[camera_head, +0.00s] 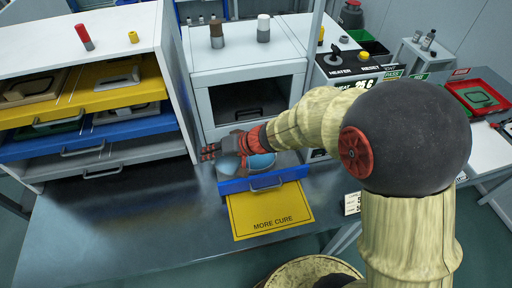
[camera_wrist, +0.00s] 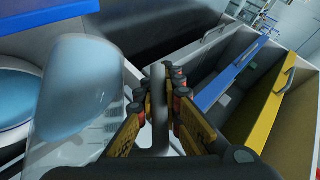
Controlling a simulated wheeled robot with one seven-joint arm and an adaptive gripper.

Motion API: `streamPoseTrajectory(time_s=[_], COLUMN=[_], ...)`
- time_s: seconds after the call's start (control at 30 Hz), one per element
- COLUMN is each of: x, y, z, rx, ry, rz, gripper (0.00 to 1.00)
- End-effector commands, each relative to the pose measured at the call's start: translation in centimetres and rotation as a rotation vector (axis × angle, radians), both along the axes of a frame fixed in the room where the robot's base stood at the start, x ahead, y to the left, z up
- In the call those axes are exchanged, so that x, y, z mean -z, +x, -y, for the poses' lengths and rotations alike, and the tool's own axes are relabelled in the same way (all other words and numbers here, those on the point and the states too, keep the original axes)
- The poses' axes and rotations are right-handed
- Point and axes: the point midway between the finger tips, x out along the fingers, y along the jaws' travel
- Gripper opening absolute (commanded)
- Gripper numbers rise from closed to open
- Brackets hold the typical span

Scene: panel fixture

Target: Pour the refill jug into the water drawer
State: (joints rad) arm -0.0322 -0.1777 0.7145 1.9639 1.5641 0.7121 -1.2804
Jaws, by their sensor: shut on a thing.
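The refill jug (camera_wrist: 75,95) is a clear, greyish vessel with faint markings, seen large at the left of the wrist view. My gripper (camera_wrist: 163,100) is shut on its grey handle (camera_wrist: 160,125). In the head view my gripper (camera_head: 209,152) is above the left end of the open water drawer, and the jug (camera_head: 228,164) is partly hidden below it. The water drawer (camera_head: 264,182) has a blue front and is pulled out. A round basin with blue content (camera_head: 262,162) shows in it, and also at the left edge of the wrist view (camera_wrist: 14,95). I cannot tell the jug's tilt or fill.
A yellow "MORE CURE" sheet (camera_head: 270,211) lies below the drawer. A cabinet with open yellow (camera_head: 85,93) and blue (camera_head: 85,133) drawers stands at left. The grey bench (camera_head: 110,235) is clear at front left. A heater box (camera_head: 350,70) stands at right.

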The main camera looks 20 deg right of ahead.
Motion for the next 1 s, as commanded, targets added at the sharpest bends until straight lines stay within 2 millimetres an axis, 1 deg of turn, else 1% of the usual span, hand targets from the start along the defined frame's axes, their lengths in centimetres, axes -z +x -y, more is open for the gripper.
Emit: streamPoseTrajectory(time_s=[1.0], x=[-0.87], y=[0.3], z=[0.43], rx=[0.0], ry=[0.08], rz=[-0.043], gripper=[0.0])
